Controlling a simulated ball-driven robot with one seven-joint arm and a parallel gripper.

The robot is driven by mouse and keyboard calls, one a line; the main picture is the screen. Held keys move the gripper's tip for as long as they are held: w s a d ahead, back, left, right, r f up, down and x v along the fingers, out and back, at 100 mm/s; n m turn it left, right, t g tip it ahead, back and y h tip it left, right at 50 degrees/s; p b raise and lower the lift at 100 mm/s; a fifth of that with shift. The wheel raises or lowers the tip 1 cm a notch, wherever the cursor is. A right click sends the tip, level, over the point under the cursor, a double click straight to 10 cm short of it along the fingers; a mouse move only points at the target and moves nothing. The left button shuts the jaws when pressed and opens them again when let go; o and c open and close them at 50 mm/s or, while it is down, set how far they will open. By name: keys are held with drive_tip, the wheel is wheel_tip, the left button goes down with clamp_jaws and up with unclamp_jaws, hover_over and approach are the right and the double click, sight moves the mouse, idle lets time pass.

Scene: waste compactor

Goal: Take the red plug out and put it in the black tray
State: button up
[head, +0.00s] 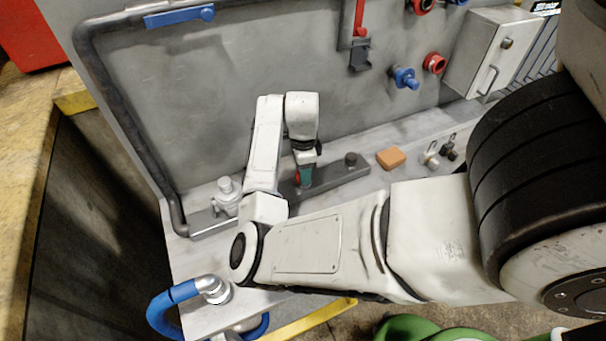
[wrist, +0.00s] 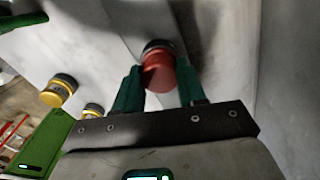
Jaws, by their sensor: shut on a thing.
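My gripper (head: 304,180) points down over a long dark grey strip (head: 336,181) on the ledge in the head view. In the wrist view its two green fingers (wrist: 157,86) are shut on the red plug (wrist: 159,72), a short red cylinder with a dark ring at its far end. A little red also shows between the fingers in the head view. I cannot tell whether the plug's far end is seated or free. I cannot make out a black tray for certain; the dark strip is the closest match.
A dark knob (head: 351,159) stands on the strip's right end, with an orange block (head: 391,158) beyond it. A white fitting (head: 227,192) stands left, near a dark pipe (head: 112,113). Yellow-and-black caps (wrist: 58,90) show left in the wrist view. A grey wall rises behind.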

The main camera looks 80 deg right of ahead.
drive_tip(key=shift+s+r+n+p, duration=0.1)
drive_tip(key=shift+n+p, duration=0.4)
drive_tip(key=shift+n, duration=2.1)
drive_tip(key=o, duration=1.2)
drive_tip(key=shift+c, duration=0.2)
